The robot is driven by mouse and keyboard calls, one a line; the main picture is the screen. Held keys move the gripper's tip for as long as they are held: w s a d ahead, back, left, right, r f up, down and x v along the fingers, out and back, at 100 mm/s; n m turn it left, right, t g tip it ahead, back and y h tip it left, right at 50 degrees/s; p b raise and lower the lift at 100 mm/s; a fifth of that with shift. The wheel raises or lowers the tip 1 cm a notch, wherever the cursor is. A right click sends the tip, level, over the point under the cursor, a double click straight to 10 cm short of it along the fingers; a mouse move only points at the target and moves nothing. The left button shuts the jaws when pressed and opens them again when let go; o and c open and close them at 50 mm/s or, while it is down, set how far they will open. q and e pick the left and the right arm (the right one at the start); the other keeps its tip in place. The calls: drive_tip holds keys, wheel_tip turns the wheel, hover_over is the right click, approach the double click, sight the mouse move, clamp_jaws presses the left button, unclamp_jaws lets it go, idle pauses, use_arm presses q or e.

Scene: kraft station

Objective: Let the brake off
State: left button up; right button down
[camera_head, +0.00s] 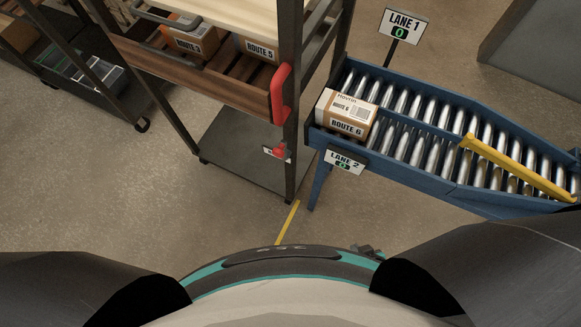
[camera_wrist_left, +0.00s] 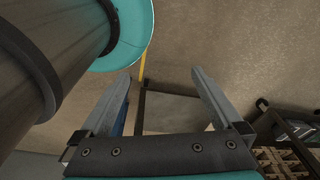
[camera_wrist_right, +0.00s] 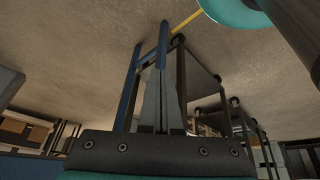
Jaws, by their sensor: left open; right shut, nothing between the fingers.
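A cart with a dark frame and wooden shelves (camera_head: 190,75) stands ahead in the head view. A tall red handle (camera_head: 281,94) is on its near right post. Lower on that post is a small red lever (camera_head: 279,151) beside a small white label; I cannot tell which red part is the brake. My left gripper (camera_wrist_left: 160,75) is open and empty in the left wrist view, with floor and part of a frame beyond it. My right gripper (camera_wrist_right: 158,80) is shut and empty in the right wrist view, in front of a blue leg. Both grippers are apart from the red parts.
A blue roller conveyor (camera_head: 430,125) stands right of the cart, carrying a ROUTE 6 box (camera_head: 346,117) and a yellow bar (camera_head: 515,168). Signs read LANE 1 (camera_head: 402,26) and LANE 2 (camera_head: 343,162). Floor between me and the cart is clear, with a yellow line (camera_head: 288,222).

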sight(284, 151)
drive_tip(key=w+f+t+y+b, duration=0.1)
drive_tip(key=w+t+y+b, duration=0.1)
drive_tip(key=w+t+b, duration=0.65)
drive_tip(key=w+a+r+n+t+y+b, duration=0.25)
drive_tip(key=w+a+y+b, duration=0.2)
drive_tip(key=w+b, duration=0.55)
use_arm(q)
drive_tip(key=w+d+f+t+b, duration=0.1)
drive_tip(key=w+d+f+b, duration=0.1)
drive_tip(key=w+f+b, duration=1)
drive_tip(key=shift+w+d+f+t+b, duration=0.15)
drive_tip(key=shift+w+f+t+b, duration=0.2)
drive_tip(key=shift+w+f, duration=0.65)
use_arm(e)
drive_tip(key=s+a+r+n+g+y, duration=0.1)
drive_tip(key=s+a+r+n+y, duration=0.2)
drive_tip(key=y, duration=0.8)
drive_tip(key=shift+s+r+n, duration=0.35)
drive_tip(key=shift+r+n, duration=0.3)
drive_tip(key=shift+n, duration=0.1)
use_arm(q)
drive_tip(key=shift+w+r, duration=0.1)
drive_tip(key=shift+w+d+r+b, duration=0.1)
drive_tip(key=shift+w+r+b, duration=0.15)
drive_tip(key=shift+r, duration=0.25)
drive_tip(key=shift+w+r+b, duration=0.15)
drive_tip(key=shift+r+b, duration=0.1)
drive_tip(key=shift+r, duration=0.2)
use_arm(e)
drive_tip(key=x, duration=1.4)
